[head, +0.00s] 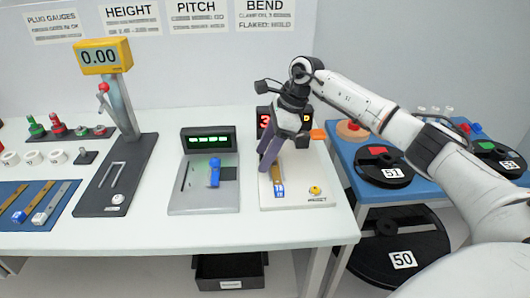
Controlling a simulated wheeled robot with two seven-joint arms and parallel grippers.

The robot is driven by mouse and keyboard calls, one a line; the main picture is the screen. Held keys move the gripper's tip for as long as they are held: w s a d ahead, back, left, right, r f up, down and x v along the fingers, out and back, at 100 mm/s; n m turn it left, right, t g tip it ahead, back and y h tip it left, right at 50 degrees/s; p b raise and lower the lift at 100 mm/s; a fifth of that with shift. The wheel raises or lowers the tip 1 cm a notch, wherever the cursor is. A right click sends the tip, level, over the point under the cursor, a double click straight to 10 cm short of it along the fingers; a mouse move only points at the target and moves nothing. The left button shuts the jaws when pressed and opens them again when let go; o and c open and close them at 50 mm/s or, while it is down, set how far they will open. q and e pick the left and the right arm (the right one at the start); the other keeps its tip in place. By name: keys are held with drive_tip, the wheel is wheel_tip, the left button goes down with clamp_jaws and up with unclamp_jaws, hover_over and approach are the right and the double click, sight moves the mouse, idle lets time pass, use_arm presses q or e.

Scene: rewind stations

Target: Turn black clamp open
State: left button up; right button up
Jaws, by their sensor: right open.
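My right gripper (267,160) reaches in from the right on a white arm, over the white board of the bend station (300,192). Its grey-purple fingers point down and to the left, above the back part of the board. The gripper is open, and I see nothing held in it. I cannot make out the black clamp clearly; the gripper covers much of the back of the station. A strip with a blue and white end (279,189) lies on the board just in front of the fingers. My left gripper is out of view.
A grey pitch station (204,200) with a blue piece stands left of the board. Further left is the height gauge (102,57) on a dark base. A blue table (367,188) with black reels (383,171) is on the right. The white table's front strip is clear.

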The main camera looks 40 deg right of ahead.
drive_tip(key=v, duration=1)
drive_tip(key=shift+r, duration=0.2)
